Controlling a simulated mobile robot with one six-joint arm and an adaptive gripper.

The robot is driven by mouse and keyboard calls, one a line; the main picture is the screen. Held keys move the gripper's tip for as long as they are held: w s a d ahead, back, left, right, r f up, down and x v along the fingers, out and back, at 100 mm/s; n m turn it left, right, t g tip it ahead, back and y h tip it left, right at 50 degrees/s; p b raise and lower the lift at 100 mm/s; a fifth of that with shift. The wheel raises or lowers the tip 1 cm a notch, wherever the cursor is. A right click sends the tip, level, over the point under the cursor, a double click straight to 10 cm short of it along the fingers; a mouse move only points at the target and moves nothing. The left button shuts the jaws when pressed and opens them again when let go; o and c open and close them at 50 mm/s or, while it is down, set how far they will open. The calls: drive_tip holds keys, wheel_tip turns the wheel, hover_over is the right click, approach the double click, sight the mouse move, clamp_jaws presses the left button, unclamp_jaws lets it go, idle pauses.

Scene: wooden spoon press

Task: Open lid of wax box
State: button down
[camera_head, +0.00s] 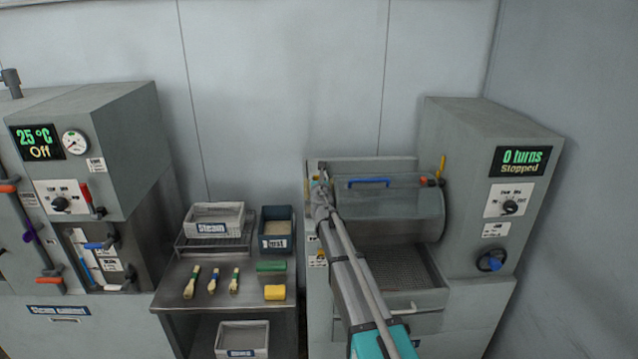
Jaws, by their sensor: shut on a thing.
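No label that reads "wax" is legible, so I cannot tell for sure which box is the wax box. The right machine (540,215) has a clear curved cover (405,212) with a blue handle (368,182) along its top edge. Below the cover is a mesh-floored tray (405,268). My arm reaches up from the bottom across the left part of this machine. My gripper (321,182) is at the upper left of the clear cover, left of the blue handle. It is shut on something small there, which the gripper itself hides.
A metal table (170,292) on the left holds several brushes, a green block (271,266) and a yellow block (275,292). A "Steam" tray (213,217) and a dark blue bin (277,213) stand behind. Another machine (125,150) stands far left; a wall closes the right.

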drive_tip(key=shift+w+r, duration=0.15)
drive_tip(key=shift+w, duration=1.1)
drive_tip(key=shift+w+r, duration=0.15)
drive_tip(key=shift+w, duration=1.05)
drive_tip(key=shift+c, duration=1)
unclamp_jaws()
drive_tip(key=shift+s, duration=0.15)
drive_tip(key=s, duration=1.1)
drive_tip(key=shift+s, duration=0.4)
